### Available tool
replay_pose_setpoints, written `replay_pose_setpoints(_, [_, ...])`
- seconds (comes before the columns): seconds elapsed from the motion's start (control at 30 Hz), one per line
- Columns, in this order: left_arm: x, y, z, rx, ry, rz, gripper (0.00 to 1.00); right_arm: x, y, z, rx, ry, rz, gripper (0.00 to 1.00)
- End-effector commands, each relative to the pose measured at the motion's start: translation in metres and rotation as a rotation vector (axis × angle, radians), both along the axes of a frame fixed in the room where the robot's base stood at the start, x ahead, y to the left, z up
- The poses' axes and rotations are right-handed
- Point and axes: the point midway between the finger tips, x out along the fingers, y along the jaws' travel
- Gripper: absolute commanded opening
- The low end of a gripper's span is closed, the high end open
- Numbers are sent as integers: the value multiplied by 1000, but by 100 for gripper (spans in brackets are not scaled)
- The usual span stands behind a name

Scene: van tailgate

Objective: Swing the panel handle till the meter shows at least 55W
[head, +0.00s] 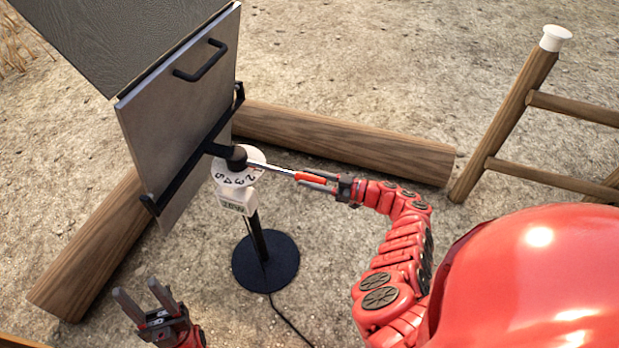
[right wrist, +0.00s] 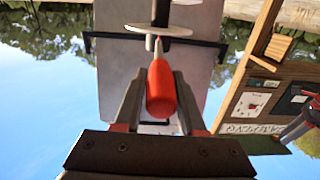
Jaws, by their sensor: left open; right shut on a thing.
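The panel (head: 165,125) stands tilted on a post, its grey back towards me with a black frame. The panel handle is a metal rod with a red grip (head: 312,177), running from a black hub by a white numbered dial (head: 238,179). My right gripper (head: 303,180) is shut on the red grip, which also shows between the fingers in the right wrist view (right wrist: 161,90). My left gripper (head: 138,289) is open and empty, low and left, apart from the panel.
The post stands on a round black base (head: 266,262) with a cable on the ground. Logs (head: 345,143) lie behind and left of it. A wooden frame (head: 505,130) stands at right. A dark sheet (head: 130,30) lies beyond the panel. Gravel in front is mostly clear.

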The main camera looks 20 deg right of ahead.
Motion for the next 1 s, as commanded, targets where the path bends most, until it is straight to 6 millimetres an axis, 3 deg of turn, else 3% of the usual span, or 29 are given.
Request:
replay_pose_setpoints(0.07, [0,0,0,0,0,0,50,2,-3,1,-3,-2,-11,0])
replay_pose_setpoints(0.1, [0,0,0,0,0,0,50,2,-4,1,-3,-2,-11,41])
replay_pose_setpoints(0.27, [0,0,0,0,0,0,50,2,-3,1,-3,-2,-10,68])
replay_pose_setpoints(0.67, [0,0,-1,0,0,0,50,-4,-8,0,-1,-2,-6,68])
replay_pose_setpoints(1.0, [0,0,-21,0,0,0,50,-54,-68,-4,-1,-1,-12,68])
